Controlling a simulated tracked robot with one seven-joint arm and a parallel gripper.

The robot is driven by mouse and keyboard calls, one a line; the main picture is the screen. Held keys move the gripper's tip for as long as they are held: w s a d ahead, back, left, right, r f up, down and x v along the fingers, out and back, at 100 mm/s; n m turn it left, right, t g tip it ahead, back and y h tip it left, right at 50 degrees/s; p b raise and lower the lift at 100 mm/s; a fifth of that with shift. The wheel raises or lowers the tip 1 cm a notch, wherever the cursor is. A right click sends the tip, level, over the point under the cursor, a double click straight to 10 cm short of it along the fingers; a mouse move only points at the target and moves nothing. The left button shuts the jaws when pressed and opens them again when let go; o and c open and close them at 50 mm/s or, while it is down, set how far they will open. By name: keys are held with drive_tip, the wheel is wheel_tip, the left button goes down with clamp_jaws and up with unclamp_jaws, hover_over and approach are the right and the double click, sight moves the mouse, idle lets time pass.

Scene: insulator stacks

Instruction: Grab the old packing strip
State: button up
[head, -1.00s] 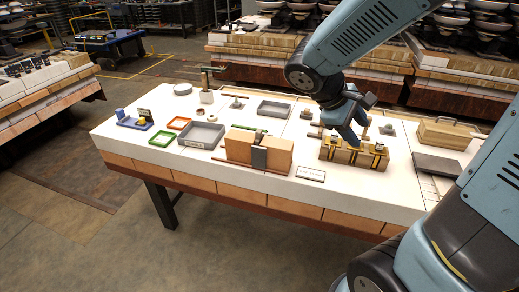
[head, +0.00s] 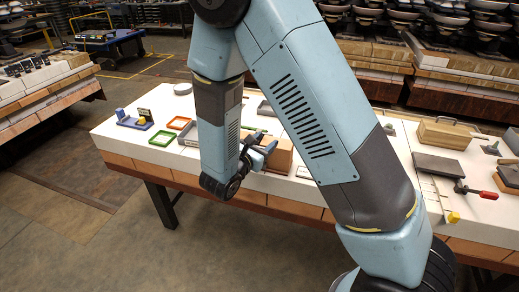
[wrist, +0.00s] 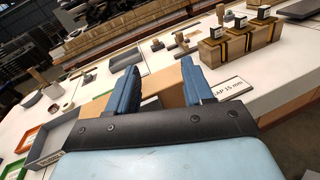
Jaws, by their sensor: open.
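My gripper (head: 262,148) hangs at the front edge of the table, beside the tan block (head: 283,156). In the wrist view my gripper (wrist: 159,68) has its two blue fingers well apart, with nothing held between them. Part of the tan block (wrist: 166,86) shows between and beyond the fingers. I cannot make out the old packing strip for certain in either current view. The dark piece seen earlier on the block's front is now hidden behind my gripper and arm.
A wooden holder (wrist: 240,42) with black-topped, yellow-banded pieces stands right of the block, near a "GAP 15 mm" label (wrist: 228,88). A grey tray (wrist: 58,138) and green tray (head: 163,138) lie left. A wooden box (head: 445,134) and red-handled clamp (head: 475,190) are at the right.

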drive_tip(key=a+f+n+t+y, duration=0.3)
drive_tip(key=a+f+n+y, duration=0.1)
drive_tip(key=a+f, duration=0.15)
approach(259, 130)
drive_tip(key=w+f, duration=0.1)
drive_tip(key=w, duration=0.3)
drive_tip(key=shift+s+d+x, duration=0.1)
drive_tip(key=shift+d+x, duration=0.1)
drive_tip(key=shift+x, duration=0.8)
drive_tip(key=shift+s+d+x, duration=0.1)
drive_tip(key=shift+d+x, duration=0.1)
drive_tip(key=shift+x, duration=0.75)
drive_tip(key=shift+d+x, duration=0.2)
drive_tip(key=shift+x, duration=0.8)
drive_tip(key=shift+c, duration=0.2)
clamp_jaws()
